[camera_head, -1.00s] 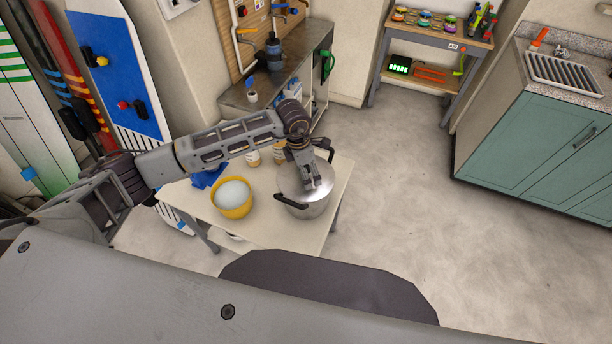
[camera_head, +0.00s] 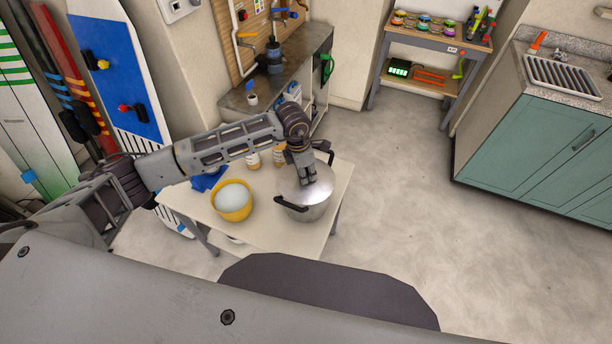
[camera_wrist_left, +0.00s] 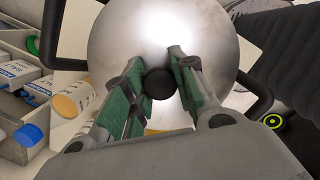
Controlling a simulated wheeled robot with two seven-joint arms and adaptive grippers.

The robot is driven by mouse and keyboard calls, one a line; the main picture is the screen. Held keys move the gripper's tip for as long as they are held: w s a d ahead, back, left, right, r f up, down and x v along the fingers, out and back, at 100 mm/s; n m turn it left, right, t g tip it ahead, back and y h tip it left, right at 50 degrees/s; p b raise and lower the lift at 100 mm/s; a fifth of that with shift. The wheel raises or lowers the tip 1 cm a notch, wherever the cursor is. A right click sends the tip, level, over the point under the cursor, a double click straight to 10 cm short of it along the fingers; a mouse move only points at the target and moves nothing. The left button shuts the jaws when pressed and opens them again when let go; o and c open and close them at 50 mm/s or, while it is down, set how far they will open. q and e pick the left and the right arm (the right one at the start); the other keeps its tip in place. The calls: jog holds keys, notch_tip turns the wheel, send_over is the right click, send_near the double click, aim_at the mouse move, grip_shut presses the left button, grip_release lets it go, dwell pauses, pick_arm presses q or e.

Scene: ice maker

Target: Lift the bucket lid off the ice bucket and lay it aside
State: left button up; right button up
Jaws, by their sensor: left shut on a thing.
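The ice bucket (camera_head: 312,213) is a silver metal pot with two black side handles, on a small white table. Its shiny round lid (camera_head: 318,188) sits on top of it; in the left wrist view the lid (camera_wrist_left: 165,35) fills the upper middle. My left gripper (camera_head: 307,183) points down onto the lid from above. In the left wrist view its green-padded fingers (camera_wrist_left: 160,88) are closed around the lid's round black knob (camera_wrist_left: 160,83). I cannot tell any gap between lid and bucket rim. My right gripper is not in view.
On the white table (camera_head: 270,232), a yellow bowl (camera_head: 233,212) with pale contents stands left of the bucket. Small containers (camera_head: 253,161) and a blue item (camera_head: 208,180) are behind it. Little free table is left around the bucket; open floor lies to the right.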

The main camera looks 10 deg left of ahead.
pick_arm(q)
jog(key=shift+s+f, duration=0.1)
jog(key=shift+r, duration=0.5)
notch_tip(320, 180, up, 9)
jog(key=shift+r+b, duration=0.1)
jog(key=shift+b, duration=0.85)
jog(key=o, duration=0.5)
grip_shut()
jog(key=shift+a, duration=0.15)
